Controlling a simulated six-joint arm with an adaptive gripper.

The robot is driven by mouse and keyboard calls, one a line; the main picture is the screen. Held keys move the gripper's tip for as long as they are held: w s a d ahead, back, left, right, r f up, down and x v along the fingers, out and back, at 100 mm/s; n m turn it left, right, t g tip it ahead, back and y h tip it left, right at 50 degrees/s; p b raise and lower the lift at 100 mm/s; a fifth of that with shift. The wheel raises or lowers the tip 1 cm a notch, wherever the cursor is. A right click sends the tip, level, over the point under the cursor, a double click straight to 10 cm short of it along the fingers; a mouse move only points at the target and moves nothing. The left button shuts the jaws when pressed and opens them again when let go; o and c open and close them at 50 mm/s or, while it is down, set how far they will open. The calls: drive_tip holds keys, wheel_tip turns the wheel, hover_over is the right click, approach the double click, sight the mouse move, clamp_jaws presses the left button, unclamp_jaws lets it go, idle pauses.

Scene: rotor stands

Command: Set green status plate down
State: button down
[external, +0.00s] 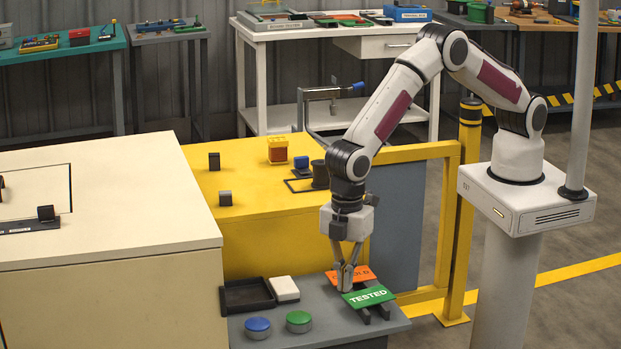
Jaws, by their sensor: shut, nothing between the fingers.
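The green status plate (368,297) is marked "TESTED" and lies tilted on a dark stand at the right end of the grey bench. An orange plate (361,274), its lettering partly hidden, lies just behind it. My gripper (346,288) points down at the left edge of the green plate, in front of the orange plate. Its fingers are together with nothing between them. I cannot tell whether the fingertips touch the green plate.
A blue round button (257,326) and a green one (299,320) stand on the grey bench. A black tray (247,296) and a white block (284,289) lie behind them. A cream cabinet (110,270) stands left, and a yellow rail (425,152) runs at right.

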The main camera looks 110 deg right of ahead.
sight(358, 306)
wheel_tip(358, 306, down, 10)
drive_tip(key=shift+s+d+r, duration=0.15)
drive_tip(key=shift+s+d, duration=0.05)
drive_tip(key=shift+d, duration=0.05)
drive_tip(key=shift+s+d, duration=1.15)
drive_tip(key=shift+s, duration=0.05)
drive_tip(key=shift+s, duration=0.1)
drive_tip(key=shift+s+d, duration=0.1)
drive_tip(key=shift+d, duration=0.05)
drive_tip(key=shift+s+d, duration=0.7)
drive_tip(key=shift+s, duration=0.15)
drive_tip(key=shift+w+a+r, duration=0.1)
drive_tip(key=shift+w+r, duration=0.1)
drive_tip(key=shift+r, duration=1.85)
drive_tip(key=shift+w+a+r, duration=0.1)
drive_tip(key=shift+w+r, duration=0.05)
drive_tip(key=shift+r, duration=1.9)
